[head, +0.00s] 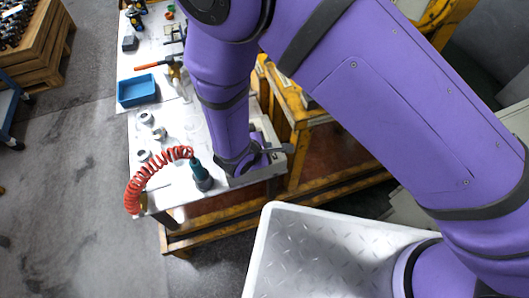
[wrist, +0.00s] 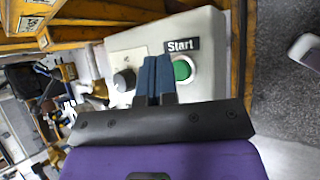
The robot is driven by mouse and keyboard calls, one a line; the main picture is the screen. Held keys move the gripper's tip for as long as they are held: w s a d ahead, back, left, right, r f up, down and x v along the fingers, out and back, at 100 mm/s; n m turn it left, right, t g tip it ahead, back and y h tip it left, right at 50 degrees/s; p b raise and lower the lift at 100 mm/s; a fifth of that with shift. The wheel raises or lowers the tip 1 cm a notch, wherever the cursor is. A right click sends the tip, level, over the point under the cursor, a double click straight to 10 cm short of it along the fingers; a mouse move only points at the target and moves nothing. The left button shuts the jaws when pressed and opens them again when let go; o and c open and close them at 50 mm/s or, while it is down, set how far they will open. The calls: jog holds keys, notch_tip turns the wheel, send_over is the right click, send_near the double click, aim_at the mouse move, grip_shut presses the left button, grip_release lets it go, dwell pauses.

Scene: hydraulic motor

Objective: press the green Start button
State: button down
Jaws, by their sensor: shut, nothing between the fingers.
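The green Start button (wrist: 182,70) sits on a light grey control box (wrist: 205,38) in the wrist view, below a black "Start" label (wrist: 182,45). My gripper (wrist: 155,62) is shut and empty, its blue-grey fingers just left of the button in that view. The fingers partly overlap the box face, and I cannot tell whether they touch it. In the head view the box (head: 262,174) stands at the table's near right corner, largely behind my purple arm, and the button is hidden there.
A dark knob (wrist: 124,80) is left of my fingers on the box. In the head view, a teal tool (head: 201,176) with a red coiled hose (head: 143,182) stands close left of the box. A blue bin (head: 137,90) and pale fittings lie farther along the table (head: 185,130).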

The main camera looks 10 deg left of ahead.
jog(key=shift+f, duration=0.1)
jog(key=shift+f, duration=0.3)
jog(key=shift+f, duration=0.4)
dwell(0.8)
jog(key=shift+r, duration=0.8)
jog(key=shift+r, duration=2.55)
